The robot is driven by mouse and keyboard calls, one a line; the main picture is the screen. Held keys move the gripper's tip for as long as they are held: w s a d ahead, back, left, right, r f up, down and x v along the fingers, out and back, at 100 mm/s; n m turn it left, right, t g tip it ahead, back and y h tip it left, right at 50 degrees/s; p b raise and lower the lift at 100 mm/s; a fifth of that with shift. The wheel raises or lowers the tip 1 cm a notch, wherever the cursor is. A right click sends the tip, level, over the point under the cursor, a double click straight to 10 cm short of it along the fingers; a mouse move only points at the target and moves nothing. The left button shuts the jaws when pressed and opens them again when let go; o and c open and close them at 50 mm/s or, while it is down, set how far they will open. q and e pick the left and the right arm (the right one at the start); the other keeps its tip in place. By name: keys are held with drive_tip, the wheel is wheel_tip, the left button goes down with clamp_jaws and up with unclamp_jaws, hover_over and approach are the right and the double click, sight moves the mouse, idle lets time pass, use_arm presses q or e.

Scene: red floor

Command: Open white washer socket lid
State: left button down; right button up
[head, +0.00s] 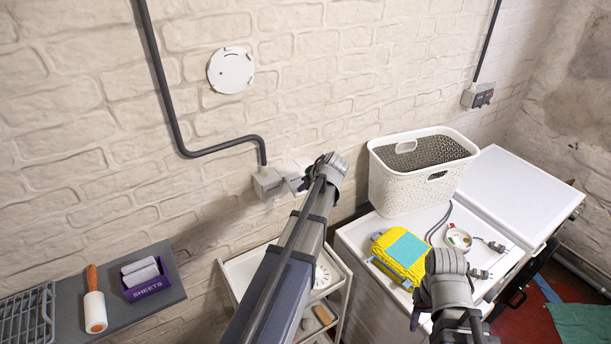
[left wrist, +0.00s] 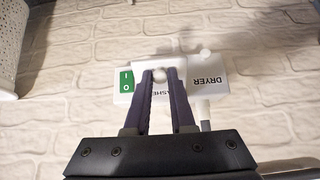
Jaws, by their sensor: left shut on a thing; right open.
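The white washer socket (left wrist: 128,98) is on the brick wall in the left wrist view, with a green I/O switch (left wrist: 126,81) and a partly covered label. Its lid (left wrist: 160,100) is behind my left gripper (left wrist: 160,76), whose two fingers are shut around a small round white knob on it. Whether the lid is tilted cannot be told. In the head view my left arm hides most of this socket (head: 291,172). My right gripper (head: 445,264) is open over the white machine top, its fingers mostly hidden by its wrist.
The dryer socket (left wrist: 210,77) adjoins the washer socket, with a grey conduit above (head: 215,148). A white basket (head: 400,192), a yellow pack (head: 386,253), a bowl (head: 458,239) and a cable with a plug (head: 495,245) sit on the machines. A trolley (head: 238,267) and a shelf (head: 170,296) stand left.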

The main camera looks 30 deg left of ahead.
sight(304, 174)
use_arm(q)
drive_tip(key=r+h+p, duration=0.1)
drive_tip(key=p, duration=0.1)
drive_tip(key=r+g+h+p, duration=0.1)
drive_tip(key=p, duration=0.1)
drive_tip(key=a+r+g+h+p, duration=0.1)
drive_tip(key=r+h+p, duration=0.1)
drive_tip(key=shift+w, duration=0.4)
drive_tip(key=shift+w+a+r+g+h+p, duration=0.1)
drive_tip(key=shift+a+r+g+h+p, duration=0.15)
drive_tip(key=shift+h+p, duration=0.25)
drive_tip(key=shift+r+g+h+p, duration=0.15)
drive_tip(key=shift+g+h+p, duration=0.2)
drive_tip(key=shift+h+p, duration=0.1)
drive_tip(key=shift+a+r+g+h+p, duration=0.25)
drive_tip(key=shift+r+g+h+p, duration=0.1)
drive_tip(key=shift+h, duration=0.2)
drive_tip(key=c, duration=0.8)
unclamp_jaws()
drive_tip(key=shift+o, duration=0.2)
